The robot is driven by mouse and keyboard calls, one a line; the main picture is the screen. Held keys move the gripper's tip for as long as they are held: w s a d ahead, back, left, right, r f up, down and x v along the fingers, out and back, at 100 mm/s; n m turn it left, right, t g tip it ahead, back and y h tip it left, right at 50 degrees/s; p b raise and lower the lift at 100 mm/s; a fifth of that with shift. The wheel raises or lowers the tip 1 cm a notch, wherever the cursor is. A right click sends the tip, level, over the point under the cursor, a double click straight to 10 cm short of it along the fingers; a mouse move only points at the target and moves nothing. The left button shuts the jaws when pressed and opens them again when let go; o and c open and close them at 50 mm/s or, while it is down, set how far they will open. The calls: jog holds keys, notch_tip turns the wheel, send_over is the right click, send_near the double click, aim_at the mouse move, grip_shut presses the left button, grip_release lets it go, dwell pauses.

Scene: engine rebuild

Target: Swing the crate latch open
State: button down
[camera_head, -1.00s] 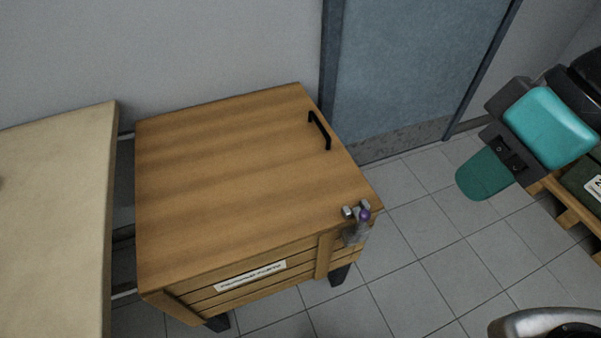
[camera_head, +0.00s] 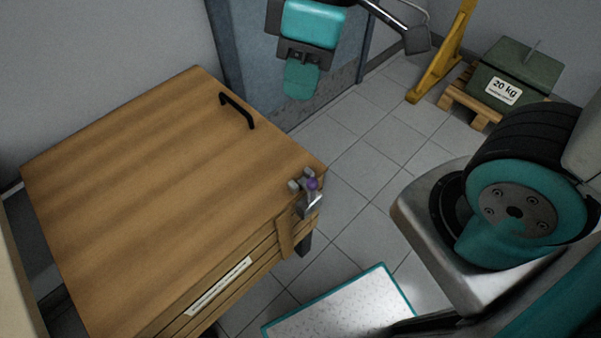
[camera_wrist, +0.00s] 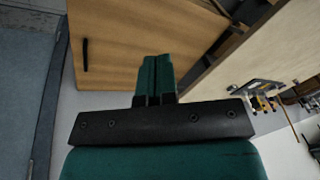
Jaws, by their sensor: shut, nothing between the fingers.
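The wooden crate (camera_head: 150,190) stands at the left with its lid down. Its latch (camera_head: 307,187) is a small grey metal piece with a purple knob at the lid's front right corner. A shiny metal plate hangs below it on the crate's side. My gripper (camera_head: 300,84), with teal fingers, is beyond the crate's right side, well apart from the latch. It is shut and empty. The wrist view shows the gripper's closed fingers (camera_wrist: 157,65) in front of the crate (camera_wrist: 120,35); I cannot make out the latch there.
A black handle (camera_head: 237,110) stands on the lid. A blue door (camera_head: 245,50) is behind my gripper. A green 20 kg block (camera_head: 515,70) sits on a small pallet at the back right. Tiled floor (camera_head: 350,165) is free right of the crate. The wrist view shows a bench (camera_wrist: 270,50).

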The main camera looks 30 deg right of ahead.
jog(key=w+f+n+g+h+b, duration=0.1)
jog(key=w+f+n+h+b, duration=0.1)
jog(key=w+f+n, duration=0.4)
jog(key=w+f+n+g+h+b, duration=0.1)
jog(key=w+f+n+b, duration=0.4)
jog(key=f, duration=1)
jog(key=shift+w+d+f+n+h, duration=0.2)
jog(key=shift+w+n+h, duration=0.4)
jog(key=shift+w+h, duration=0.3)
jog(key=shift+w, duration=0.1)
jog(key=b, duration=0.1)
send_over(302, 181)
jog(key=w+a, duration=0.2)
jog(key=w, duration=0.2)
jog(key=x, duration=0.3)
jog(key=w+a+x, duration=0.1)
jog(key=x, duration=0.5)
jog(key=shift+w+a+f, duration=0.2)
jog(key=shift+w+f, duration=0.1)
jog(key=shift+f, duration=0.1)
jog(key=s, duration=0.1)
jog(key=s+d, duration=0.1)
jog(key=shift+s+d+f, duration=0.2)
jog(key=shift+s+f, duration=0.2)
jog(key=shift+s+d, duration=0.2)
jog(key=shift+s, duration=0.15)
jog(key=shift+d, duration=0.1)
